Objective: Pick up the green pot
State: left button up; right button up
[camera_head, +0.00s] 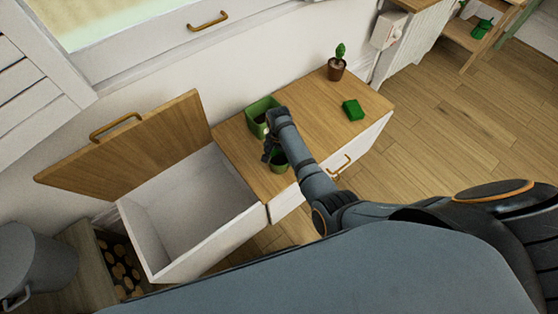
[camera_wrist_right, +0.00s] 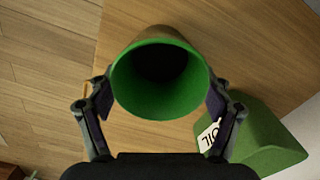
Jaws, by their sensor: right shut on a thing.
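The green pot (camera_head: 279,161) is a small round dark-green pot over the wooden cabinet top (camera_head: 232,150). In the right wrist view the pot (camera_wrist_right: 160,82) shows its open mouth with a dark, empty-looking inside. My right gripper (camera_head: 272,154) is shut on it, with one finger on each side of the pot in the wrist view. I cannot tell whether the pot's base touches the wood. My left gripper is not in view.
A larger green box (camera_head: 262,114) with a label (camera_wrist_right: 210,138) stands close beside the pot. A potted cactus (camera_head: 337,64) and a small green block (camera_head: 352,109) stand on the right of the top. An open white bin (camera_head: 190,215) with its wooden lid (camera_head: 135,150) raised lies left.

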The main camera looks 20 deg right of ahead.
jog(key=shift+r, duration=0.35)
jog(key=s+d+r+p, duration=0.4)
jog(key=s+d+r, duration=0.5)
jog(key=r, duration=0.3)
jog(key=shift+d+r+p, duration=0.15)
jog(key=shift+d+p, duration=0.25)
jog(key=shift+d, duration=0.4)
